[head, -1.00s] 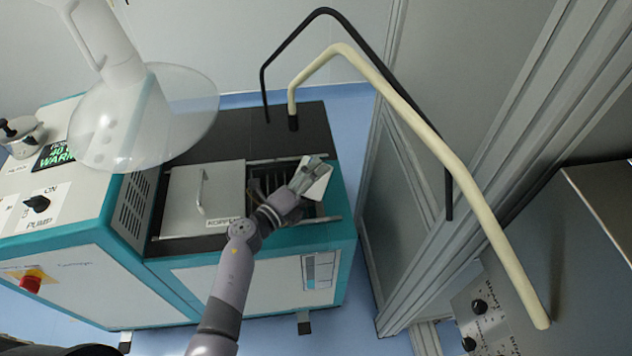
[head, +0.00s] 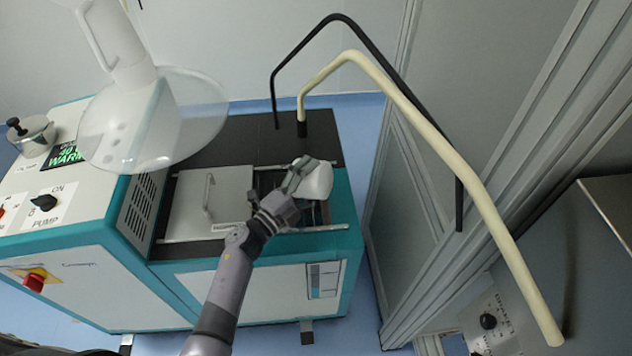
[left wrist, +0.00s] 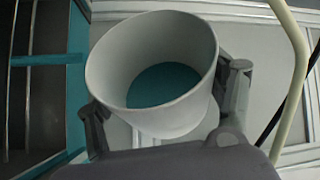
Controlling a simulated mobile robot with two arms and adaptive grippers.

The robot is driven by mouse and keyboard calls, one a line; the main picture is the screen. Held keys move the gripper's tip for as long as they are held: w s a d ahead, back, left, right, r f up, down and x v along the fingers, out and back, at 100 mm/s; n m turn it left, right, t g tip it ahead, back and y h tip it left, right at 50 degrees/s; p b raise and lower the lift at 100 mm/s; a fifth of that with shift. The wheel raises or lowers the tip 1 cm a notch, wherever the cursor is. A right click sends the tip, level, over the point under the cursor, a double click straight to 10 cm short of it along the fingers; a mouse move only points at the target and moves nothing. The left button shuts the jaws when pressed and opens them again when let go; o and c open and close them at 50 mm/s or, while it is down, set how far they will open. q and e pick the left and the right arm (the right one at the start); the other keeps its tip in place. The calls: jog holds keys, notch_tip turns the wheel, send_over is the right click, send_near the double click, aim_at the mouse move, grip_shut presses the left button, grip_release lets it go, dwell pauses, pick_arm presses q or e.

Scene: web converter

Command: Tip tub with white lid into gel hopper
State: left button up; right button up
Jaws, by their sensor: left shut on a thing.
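My left gripper (head: 298,178) is shut on a white tub (head: 318,181) and holds it over the right part of the open gel hopper (head: 264,182). In the left wrist view the tub (left wrist: 198,95) sits between the two fingers, its round mouth open towards the camera. A teal disc shows deep inside it; I cannot tell whether this is gel or the bottom. No lid shows on this mouth. The tub, gripper and forearm hide much of the hopper opening. My right gripper is not in view.
A metal cover (head: 195,212) with a handle lies left of the opening. A clear round shield (head: 155,120) hangs over the machine's left side. A cream bent pipe (head: 420,115) and a black one (head: 375,60) rise behind and run right.

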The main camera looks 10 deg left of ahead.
pick_arm(q)
jog(key=shift+a+r+n+t, duration=0.15)
jog(key=shift+a+n+t, duration=0.2)
jog(key=shift+n, duration=0.45)
jog(key=shift+a, duration=0.1)
jog(key=shift+w, duration=0.1)
dwell(1.2)
